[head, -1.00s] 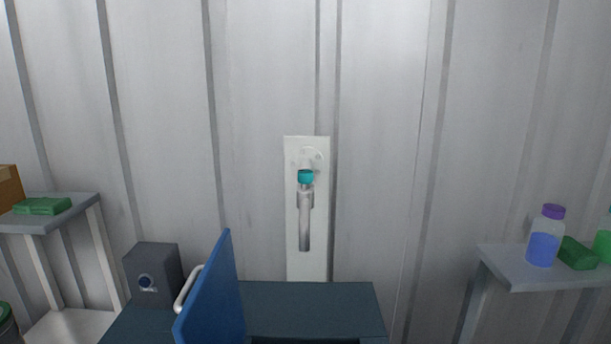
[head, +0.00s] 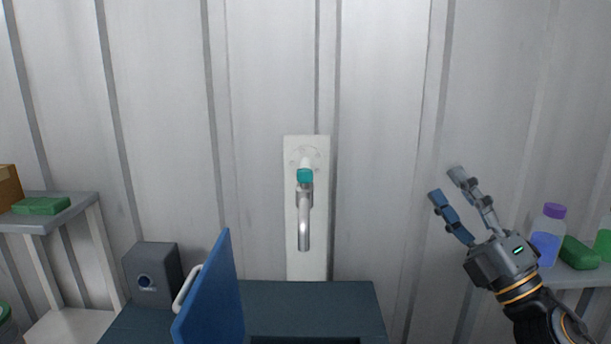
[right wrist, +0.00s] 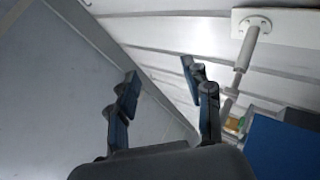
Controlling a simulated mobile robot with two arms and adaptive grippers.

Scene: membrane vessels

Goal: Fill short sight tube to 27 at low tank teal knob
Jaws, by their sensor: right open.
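A teal knob (head: 305,176) sits on a grey spout or pipe (head: 304,222) that hangs from a white wall plate (head: 291,160) in the middle of the head view. My right gripper (head: 446,183) is open and empty, to the right of the knob and apart from it. In the right wrist view its open fingers (right wrist: 157,80) show with nothing between them, and the plate (right wrist: 284,24) with its pipe (right wrist: 245,52) shows at the upper right. My left gripper is in neither view. I cannot make out a sight tube or a scale.
A blue upright panel (head: 213,295) with a white handle stands over a dark teal top (head: 315,300) below the plate. A grey box (head: 151,268) stands to its left. A right shelf (head: 592,277) holds bottles (head: 545,245) and a green block (head: 579,253). A left shelf (head: 83,203) holds a green block.

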